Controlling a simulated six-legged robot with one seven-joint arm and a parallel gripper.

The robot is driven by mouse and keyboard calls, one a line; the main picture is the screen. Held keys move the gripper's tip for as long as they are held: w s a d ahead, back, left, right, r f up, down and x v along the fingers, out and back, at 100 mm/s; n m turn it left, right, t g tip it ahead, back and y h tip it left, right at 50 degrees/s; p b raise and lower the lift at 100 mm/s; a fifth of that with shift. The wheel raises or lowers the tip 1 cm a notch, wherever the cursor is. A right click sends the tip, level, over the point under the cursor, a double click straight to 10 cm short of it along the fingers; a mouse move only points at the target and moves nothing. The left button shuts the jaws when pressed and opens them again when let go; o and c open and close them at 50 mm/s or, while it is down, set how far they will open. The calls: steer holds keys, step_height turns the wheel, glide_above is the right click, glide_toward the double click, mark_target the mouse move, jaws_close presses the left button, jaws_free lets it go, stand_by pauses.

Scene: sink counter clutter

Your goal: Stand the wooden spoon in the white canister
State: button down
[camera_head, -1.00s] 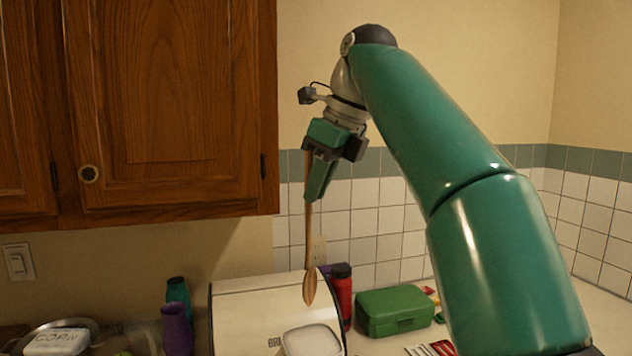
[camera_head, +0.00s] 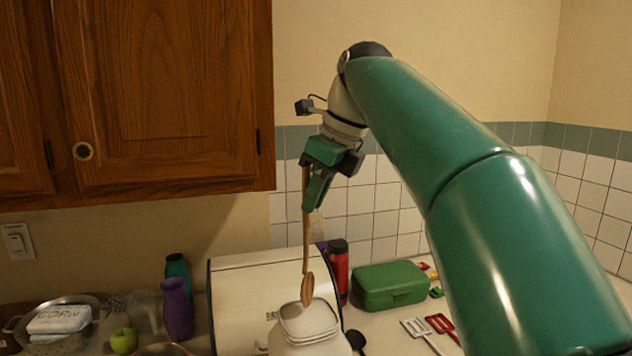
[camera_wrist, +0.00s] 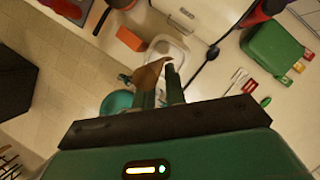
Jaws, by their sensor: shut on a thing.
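My gripper (camera_head: 315,200) is shut on the wooden spoon (camera_head: 307,235) near the upper part of its handle. The spoon hangs almost upright, bowl down. The white canister (camera_head: 290,343) stands below on the counter, its squarish mouth open upward. In the head view the bowl's tip overlaps the far rim of the mouth; I cannot tell whether it is inside or just above. In the wrist view my gripper (camera_wrist: 172,92) shows with the brown spoon (camera_wrist: 149,76) between its fingers, in front of the canister's pale rim (camera_wrist: 181,57).
A cream bread box (camera_head: 238,290) stands close behind the canister. Purple vase (camera_head: 177,308), green apple (camera_head: 123,340) and colander (camera_head: 75,343) are at left. A cabinet hangs upper left.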

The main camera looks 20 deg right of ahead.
steer(key=shift+f, duration=7.45)
steer(key=c, duration=1.4)
jaws_free()
steer(key=shift+o, duration=0.2)
step_height(320, 180, up, 13)
glide_above(308, 290)
steer(key=s+d, duration=0.5)
steer(key=shift+w+f, duration=0.1)
steer(key=shift+f, duration=0.05)
